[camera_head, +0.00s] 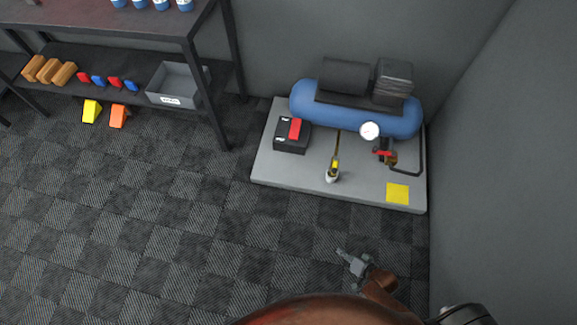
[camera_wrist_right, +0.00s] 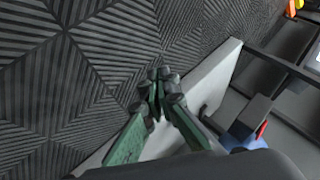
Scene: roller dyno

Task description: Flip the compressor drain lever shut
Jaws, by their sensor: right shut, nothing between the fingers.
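The compressor (camera_head: 355,118), a blue tank with a dark motor on top and a white gauge, stands on a pale slab by the back wall. A small red part (camera_head: 384,153) by a brass fitting (camera_head: 391,159) at its front right looks like the drain lever. Its exact angle is too small to tell. My right gripper (camera_head: 343,252) is shut and empty, in front of the slab and well apart from the lever. In the right wrist view its fingertips (camera_wrist_right: 160,84) meet, with nothing between them. My left gripper is not in view.
The slab (camera_head: 285,178) also bears a black and red box (camera_head: 292,135), a yellow-and-black tool (camera_head: 333,170) and a yellow square (camera_head: 397,193). A wall (camera_head: 500,150) closes the right. Checkered floor in front is clear.

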